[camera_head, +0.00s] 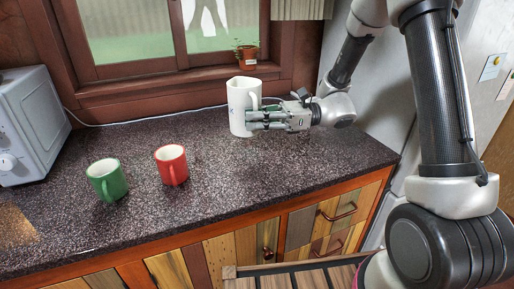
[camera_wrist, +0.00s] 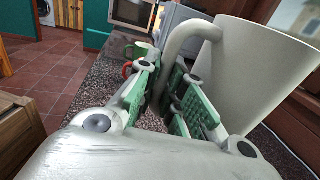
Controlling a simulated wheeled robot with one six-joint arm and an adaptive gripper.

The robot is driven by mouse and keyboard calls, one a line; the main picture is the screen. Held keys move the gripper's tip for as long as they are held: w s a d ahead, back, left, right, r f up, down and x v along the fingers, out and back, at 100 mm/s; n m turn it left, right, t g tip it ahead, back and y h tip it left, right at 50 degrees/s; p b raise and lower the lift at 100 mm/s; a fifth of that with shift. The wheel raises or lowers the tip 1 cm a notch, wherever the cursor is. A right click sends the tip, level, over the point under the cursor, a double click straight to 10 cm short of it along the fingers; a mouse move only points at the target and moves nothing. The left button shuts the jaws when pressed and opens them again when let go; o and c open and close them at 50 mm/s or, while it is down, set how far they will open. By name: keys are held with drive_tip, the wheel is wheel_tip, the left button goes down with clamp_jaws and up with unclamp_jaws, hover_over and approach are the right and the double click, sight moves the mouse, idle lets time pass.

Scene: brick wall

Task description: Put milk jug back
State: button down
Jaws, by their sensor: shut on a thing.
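The white milk jug (camera_head: 239,105) is upright at the back right of the dark speckled counter (camera_head: 215,165), below the window. Its handle is on the right side, toward my gripper (camera_head: 268,119). My gripper reaches in from the right and is shut on the jug's handle. In the wrist view the jug (camera_wrist: 255,75) fills the right side, and its curved handle (camera_wrist: 178,50) runs down between the green finger pads of my gripper (camera_wrist: 172,100). I cannot tell whether the jug's base touches the counter.
A green mug (camera_head: 107,180) and a red mug (camera_head: 171,165) stand on the counter to the left. A grey microwave (camera_head: 32,125) is at the far left. A small potted plant (camera_head: 247,58) sits on the windowsill behind the jug. The counter's front middle is clear.

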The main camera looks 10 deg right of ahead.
wheel_tip(320, 180, down, 8)
drive_tip(key=shift+r, duration=0.1)
idle(0.4)
drive_tip(key=c, duration=1.5)
unclamp_jaws()
